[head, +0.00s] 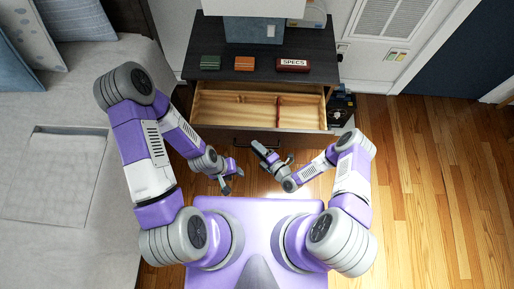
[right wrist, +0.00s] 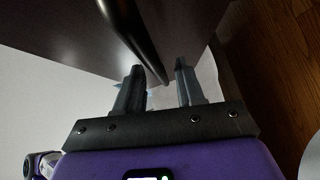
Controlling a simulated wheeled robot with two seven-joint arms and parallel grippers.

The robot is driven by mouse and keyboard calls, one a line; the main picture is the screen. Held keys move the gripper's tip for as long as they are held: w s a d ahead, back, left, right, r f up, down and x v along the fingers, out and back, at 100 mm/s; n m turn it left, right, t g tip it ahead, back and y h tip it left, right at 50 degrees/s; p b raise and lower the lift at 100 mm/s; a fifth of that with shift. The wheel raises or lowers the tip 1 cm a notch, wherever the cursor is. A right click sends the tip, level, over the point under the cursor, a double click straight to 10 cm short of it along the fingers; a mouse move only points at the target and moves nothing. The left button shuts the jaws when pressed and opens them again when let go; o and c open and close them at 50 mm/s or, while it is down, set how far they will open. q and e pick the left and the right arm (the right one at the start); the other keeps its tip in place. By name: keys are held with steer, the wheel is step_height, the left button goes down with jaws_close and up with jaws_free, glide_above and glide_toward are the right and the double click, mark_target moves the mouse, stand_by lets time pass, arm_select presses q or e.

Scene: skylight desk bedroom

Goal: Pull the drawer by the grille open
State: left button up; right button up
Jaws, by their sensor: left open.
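The dark cabinet (head: 330,62) stands to the left of the wall grille (head: 390,18). Its top drawer (head: 262,95) is pulled out and shows a pale wooden inside with dividers. My right gripper (head: 260,148) is just in front of the drawer's dark front. In the right wrist view its two fingers (right wrist: 158,68) are apart, and a dark bar handle (right wrist: 130,30) runs down to the gap between them. I cannot tell whether they touch it. My left gripper (head: 230,180) is open and empty, lower and to the left, clear of the drawer.
A green box (head: 210,62), an orange box (head: 244,63) and a red SPECS case (head: 292,65) lie on the cabinet top. A black object (head: 341,108) stands right of the cabinet. Wooden floor (head: 440,190) at right is clear.

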steer(key=p+v, duration=0.1)
steer(key=v, duration=0.6)
steer(key=shift+s+d, duration=0.1)
steer(key=shift+d, duration=0.05)
stand_by(0.3)
